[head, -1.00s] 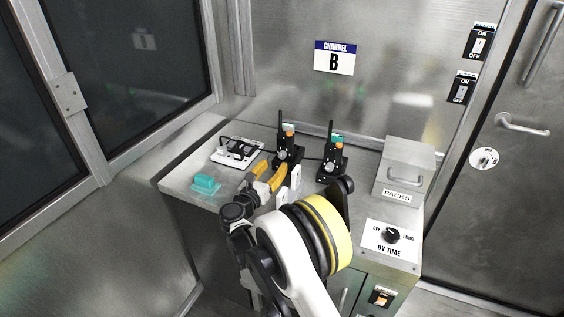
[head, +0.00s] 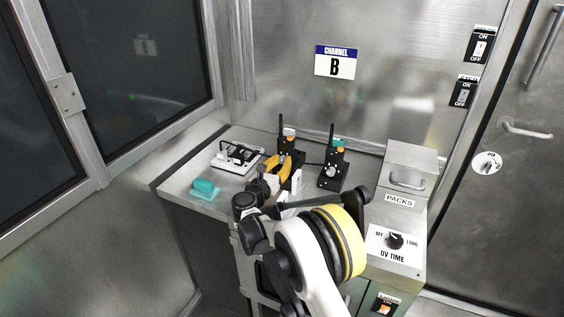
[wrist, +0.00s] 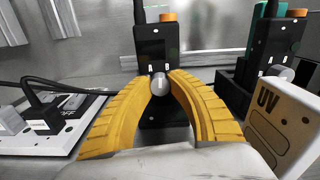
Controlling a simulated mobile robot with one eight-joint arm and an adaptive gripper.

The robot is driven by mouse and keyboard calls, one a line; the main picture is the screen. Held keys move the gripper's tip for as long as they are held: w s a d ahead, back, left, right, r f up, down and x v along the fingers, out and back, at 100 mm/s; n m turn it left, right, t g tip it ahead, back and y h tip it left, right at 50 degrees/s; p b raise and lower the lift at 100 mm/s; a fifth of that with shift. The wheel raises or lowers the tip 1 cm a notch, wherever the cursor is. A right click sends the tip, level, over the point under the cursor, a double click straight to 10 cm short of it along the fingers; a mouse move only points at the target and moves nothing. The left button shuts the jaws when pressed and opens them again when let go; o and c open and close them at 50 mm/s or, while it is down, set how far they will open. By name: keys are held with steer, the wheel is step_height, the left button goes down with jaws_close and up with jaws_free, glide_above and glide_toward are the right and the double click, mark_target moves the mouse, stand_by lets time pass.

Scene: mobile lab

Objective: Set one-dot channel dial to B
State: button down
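Two black radios stand in chargers near the back of the counter. The left radio (head: 287,147) has an orange top, and a round silver dial (wrist: 159,84) on its front shows in the wrist view. The right radio (head: 335,158) has a teal and orange top; it also shows at the right of the wrist view (wrist: 273,58). My gripper (wrist: 161,78) has yellow fingers that close in on both sides of the left radio's dial, seemingly touching it. I cannot make out the dot marks or the dial's setting. A wall sign (head: 335,61) reads CHANNEL B.
A white panel with black cables (head: 237,157) lies left of the radios, with a teal block (head: 205,188) in front. A white UV-marked item (wrist: 285,125) stands close right of my gripper. A PACKS box (head: 410,168) and UV TIME dial (head: 395,241) are right.

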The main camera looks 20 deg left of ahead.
steer(key=m, duration=0.4)
steer(key=shift+m, duration=0.4)
steer(key=c, duration=1.2)
jaws_free()
steer(key=shift+s, duration=0.1)
steer(key=s, duration=0.8)
steer(key=s+a, duration=0.1)
steer(key=s, duration=0.3)
steer(key=shift+w, duration=0.1)
steer(key=shift+r, duration=0.1)
